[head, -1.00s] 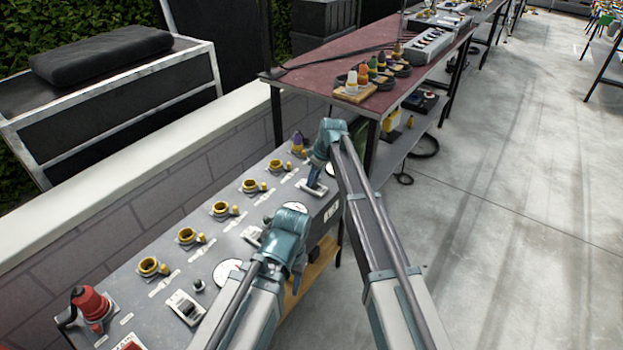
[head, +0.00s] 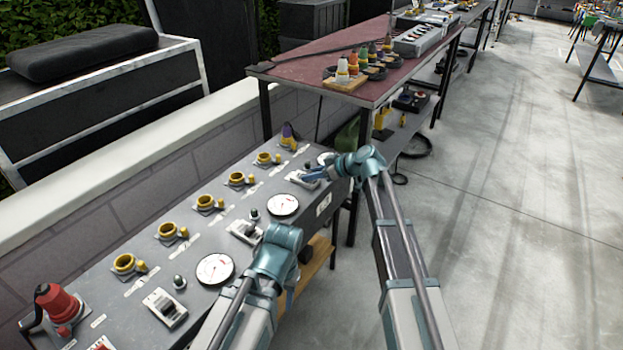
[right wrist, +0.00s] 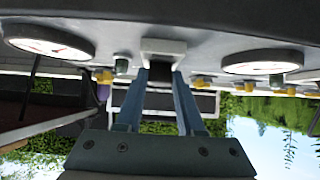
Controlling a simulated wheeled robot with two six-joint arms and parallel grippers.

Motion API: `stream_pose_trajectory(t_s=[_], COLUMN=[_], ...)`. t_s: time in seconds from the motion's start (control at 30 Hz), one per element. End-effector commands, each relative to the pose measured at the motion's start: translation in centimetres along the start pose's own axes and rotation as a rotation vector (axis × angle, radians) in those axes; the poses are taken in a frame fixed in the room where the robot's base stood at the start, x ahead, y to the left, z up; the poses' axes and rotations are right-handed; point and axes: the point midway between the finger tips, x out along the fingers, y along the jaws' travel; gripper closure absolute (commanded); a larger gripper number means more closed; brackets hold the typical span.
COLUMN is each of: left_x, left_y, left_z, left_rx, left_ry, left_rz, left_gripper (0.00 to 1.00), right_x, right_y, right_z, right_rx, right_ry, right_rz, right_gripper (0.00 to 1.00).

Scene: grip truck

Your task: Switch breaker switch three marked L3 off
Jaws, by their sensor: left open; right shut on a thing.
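The grey panel (head: 105,290) carries several breaker switches in pale housings: a near one (head: 165,308), a middle one (head: 245,232) and a far one at the panel's right end. My right gripper (head: 312,176) reaches that far switch from the right. In the right wrist view its two blue fingers (right wrist: 160,78) are shut on the dark lever of the breaker switch (right wrist: 163,50), below its pale housing. The switch's marking is not readable. My left gripper (head: 287,298) is open beside the panel's front edge, its fingers mostly hidden behind its own arm.
Round white gauges (head: 215,268) and yellow sockets (head: 170,231) line the panel. A red plug (head: 55,302) stands at the near end. A red-topped table (head: 310,68) with coloured connectors stands behind. Open concrete floor (head: 500,200) lies to the right.

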Motion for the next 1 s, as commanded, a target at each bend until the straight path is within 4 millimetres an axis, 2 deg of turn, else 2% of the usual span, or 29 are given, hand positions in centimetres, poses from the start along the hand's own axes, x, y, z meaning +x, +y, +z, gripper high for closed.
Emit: stream_pose_trajectory(t_s=[0.57, 0.6, 0.7, 0.73, 1.0], left_x=[0.5, 0.5, 0.5, 0.5, 0.46], left_y=[0.03, 0.03, 0.03, 0.03, 0.03], left_z=[-0.03, -0.03, -0.03, -0.03, -0.03], left_rx=[0.0, 0.0, 0.0, 0.0, 0.0], left_ry=[0.0, 0.0, 0.0, 0.0, 0.0], left_rz=[-0.001, -0.001, -0.001, -0.001, -0.001], left_gripper=[0.5, 0.5, 0.5, 0.5, 0.5], right_x=[-0.03, -0.03, -0.04, -0.04, -0.09], right_y=[-0.08, -0.08, -0.07, -0.06, -0.02], right_z=[0.12, 0.12, 0.12, 0.12, 0.11], right_rx=[-0.002, -0.002, -0.001, -0.001, -0.001], right_ry=[0.023, 0.023, 0.023, 0.023, 0.024], right_rz=[-0.002, -0.002, -0.001, -0.001, 0.0], right_gripper=[1.0, 0.56, 0.38, 0.32, 0.32])
